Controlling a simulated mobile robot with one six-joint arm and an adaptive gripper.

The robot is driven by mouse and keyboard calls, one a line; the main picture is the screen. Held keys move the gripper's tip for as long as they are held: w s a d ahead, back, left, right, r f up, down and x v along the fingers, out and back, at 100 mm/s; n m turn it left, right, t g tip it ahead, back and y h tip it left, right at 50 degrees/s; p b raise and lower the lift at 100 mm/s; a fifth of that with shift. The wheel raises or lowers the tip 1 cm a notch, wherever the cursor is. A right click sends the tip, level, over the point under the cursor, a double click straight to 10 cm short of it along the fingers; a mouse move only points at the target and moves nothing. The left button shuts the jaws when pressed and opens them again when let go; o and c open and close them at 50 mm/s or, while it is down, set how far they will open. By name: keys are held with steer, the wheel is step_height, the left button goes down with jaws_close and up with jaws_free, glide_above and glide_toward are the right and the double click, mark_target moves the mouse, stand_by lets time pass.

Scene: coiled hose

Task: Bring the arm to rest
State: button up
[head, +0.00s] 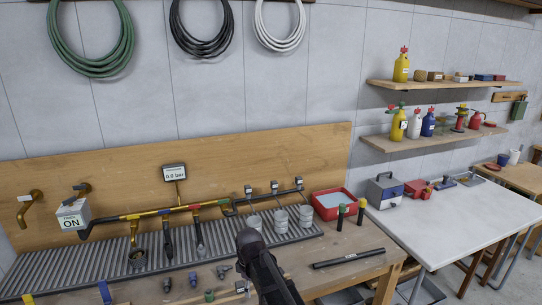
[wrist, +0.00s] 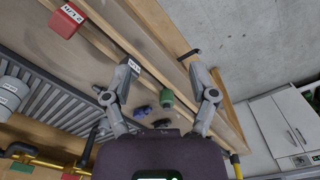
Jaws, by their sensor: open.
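My gripper (wrist: 164,67) is open in the wrist view, its two grey fingers spread wide with nothing between the tips. Beyond them lie the wooden bench and small fittings, among them a green fitting (wrist: 167,99) and a blue one (wrist: 140,110). The fittings look apart from the fingers, though the distance is hard to judge. In the head view my dark arm (head: 268,275) rises from the bottom edge over the bench (head: 335,250). The fingers cannot be made out there.
A slatted grey tray (head: 60,270) runs along the bench under a pipe manifold (head: 160,214) with a gauge reading 0.8 bar (head: 174,173). A red bin (head: 332,203), upright tools and a black rod (head: 348,258) are right of my arm. Coiled hoses hang above.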

steer(key=s+d+f+m+b, duration=0.1)
steer(key=s+d+m, duration=0.2)
steer(key=d+m, duration=0.2)
steer(key=s+d+f+m+b, duration=0.1)
steer(key=s+d+m, duration=0.2)
steer(key=d, duration=0.7)
steer(key=s+d+f+m+b, duration=0.1)
steer(key=s+d+m, duration=0.2)
steer(key=d+m, duration=0.3)
steer(key=shift+s+d+f+m, duration=0.3)
steer(key=shift+s+d+f, duration=0.05)
steer(key=shift+d, duration=0.75)
steer(key=shift+c, duration=1.2)
steer(key=shift+a, duration=0.1)
